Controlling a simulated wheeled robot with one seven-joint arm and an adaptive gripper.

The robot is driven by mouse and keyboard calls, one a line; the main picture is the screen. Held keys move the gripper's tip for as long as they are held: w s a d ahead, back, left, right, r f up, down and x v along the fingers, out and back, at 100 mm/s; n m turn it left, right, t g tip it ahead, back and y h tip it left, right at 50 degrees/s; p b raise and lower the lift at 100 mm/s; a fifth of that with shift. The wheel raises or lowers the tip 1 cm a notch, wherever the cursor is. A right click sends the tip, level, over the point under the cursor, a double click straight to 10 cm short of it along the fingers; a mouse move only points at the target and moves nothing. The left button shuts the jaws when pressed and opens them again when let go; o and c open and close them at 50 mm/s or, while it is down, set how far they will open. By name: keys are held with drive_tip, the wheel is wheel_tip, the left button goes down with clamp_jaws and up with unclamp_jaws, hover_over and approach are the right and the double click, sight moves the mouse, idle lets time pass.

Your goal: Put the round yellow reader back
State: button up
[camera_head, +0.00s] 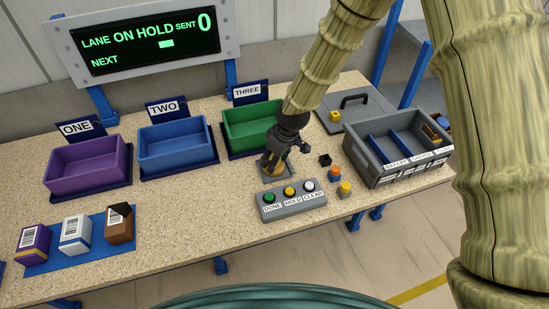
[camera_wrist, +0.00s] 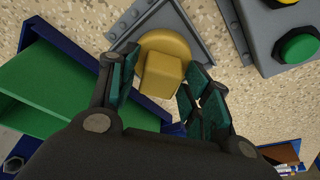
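The round yellow reader (camera_wrist: 164,68), a yellow disc with a blocky yellow grip, sits in a grey corner-shaped holder (camera_wrist: 126,38) on the speckled table. In the head view the reader (camera_head: 278,170) is partly hidden under my gripper (camera_head: 286,158), and the grey holder (camera_head: 266,177) shows around it. In the wrist view my gripper's fingers (camera_wrist: 158,92) stand apart on either side of the reader's grip. A gap shows at the left finger; the right finger is very near the grip, and I cannot tell if it touches.
A button box (camera_head: 292,200) stands just in front. The green bin (camera_head: 252,126) is close behind left; blue (camera_head: 176,162) and purple (camera_head: 88,185) bins stand further left. A grey divided tray (camera_head: 374,160) and small coloured blocks (camera_head: 335,173) are to the right.

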idle(0.3)
drive_tip(key=v, duration=1.2)
drive_tip(key=shift+a, duration=0.1)
